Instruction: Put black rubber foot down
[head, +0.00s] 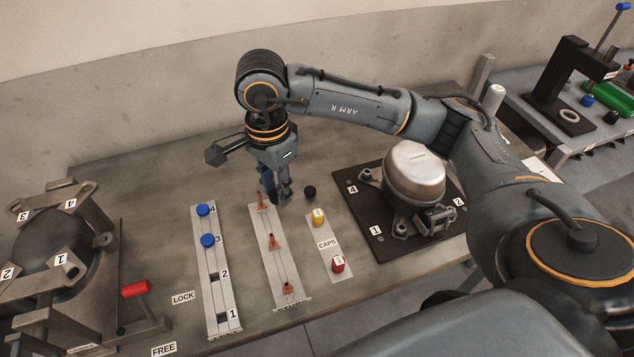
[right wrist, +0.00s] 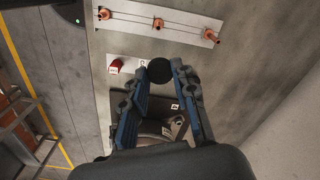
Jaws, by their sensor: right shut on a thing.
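My right gripper (head: 277,198) points down over the far end of the strip with copper pieces (head: 278,262). In the right wrist view its fingertips (right wrist: 160,68) are shut on a round black rubber foot (right wrist: 160,72). The compressor (head: 412,175) stands on a dark pallet (head: 385,246) with numbered corners, right of the gripper. My left gripper is not in view.
A red cap (head: 338,264) sits on the caps strip (head: 327,244). A numbered strip (head: 222,318) holds two blue caps. A metal fixture (head: 150,325) with a red handle (head: 135,288) stands at left. Bare table lies behind the strips.

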